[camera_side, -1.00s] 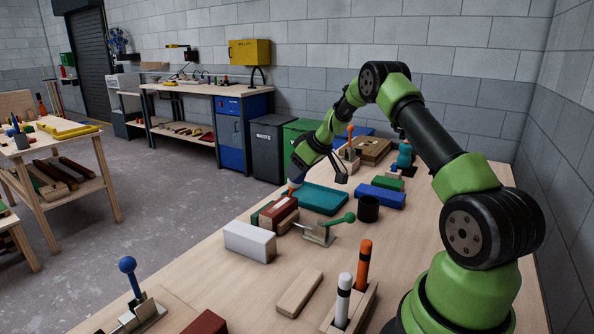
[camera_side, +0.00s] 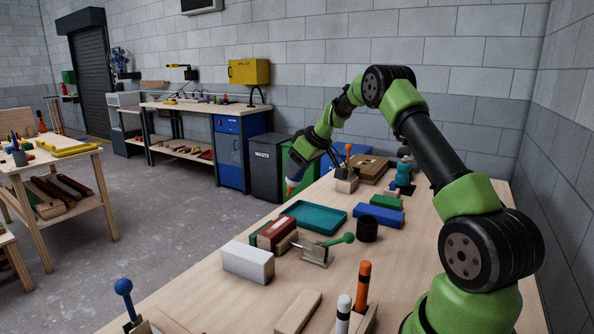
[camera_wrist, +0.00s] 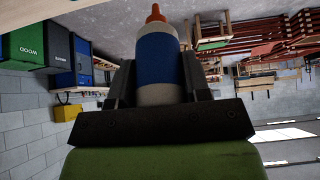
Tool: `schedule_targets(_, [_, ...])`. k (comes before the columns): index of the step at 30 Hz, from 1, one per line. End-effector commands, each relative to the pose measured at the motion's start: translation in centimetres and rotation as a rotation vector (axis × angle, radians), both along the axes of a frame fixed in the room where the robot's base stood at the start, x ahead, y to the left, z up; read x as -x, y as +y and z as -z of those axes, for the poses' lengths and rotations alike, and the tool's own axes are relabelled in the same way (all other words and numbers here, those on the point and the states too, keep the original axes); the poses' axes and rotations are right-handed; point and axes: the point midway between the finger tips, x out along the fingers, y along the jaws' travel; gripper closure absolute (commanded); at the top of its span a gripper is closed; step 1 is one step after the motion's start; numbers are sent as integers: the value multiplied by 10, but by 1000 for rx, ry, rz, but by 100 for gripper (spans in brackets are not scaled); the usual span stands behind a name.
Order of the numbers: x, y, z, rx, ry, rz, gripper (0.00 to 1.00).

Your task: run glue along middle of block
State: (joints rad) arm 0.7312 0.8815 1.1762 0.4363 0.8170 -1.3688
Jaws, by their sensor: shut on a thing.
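My gripper (camera_side: 298,172) is shut on a glue bottle (camera_wrist: 157,60), white with a blue label and an orange tip. In the side view the bottle (camera_side: 293,181) points tip down, in the air above and beyond the red-brown block (camera_side: 272,234). The tip is clear of the block. That block stands at a wooden piece and a metal toggle clamp (camera_side: 316,252) with a green knob. I cannot tell from here whether glue lies on its top. In the wrist view the bottle sits between both fingers.
A white block (camera_side: 247,263) stands nearer the camera. A teal tray (camera_side: 313,217), a blue block (camera_side: 379,215), a green block (camera_side: 386,202) and a dark cup (camera_side: 367,229) lie to the right and behind. Marker pens (camera_side: 361,287) stand in a holder in front.

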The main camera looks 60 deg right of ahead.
Motion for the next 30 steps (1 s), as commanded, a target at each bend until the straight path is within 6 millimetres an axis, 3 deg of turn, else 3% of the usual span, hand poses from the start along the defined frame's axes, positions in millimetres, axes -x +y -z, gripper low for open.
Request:
schedule_targets(15, [0, 0, -30, 1, -2, 0, 80])
schedule_targets(30, [0, 0, -30, 0, -1, 0, 80])
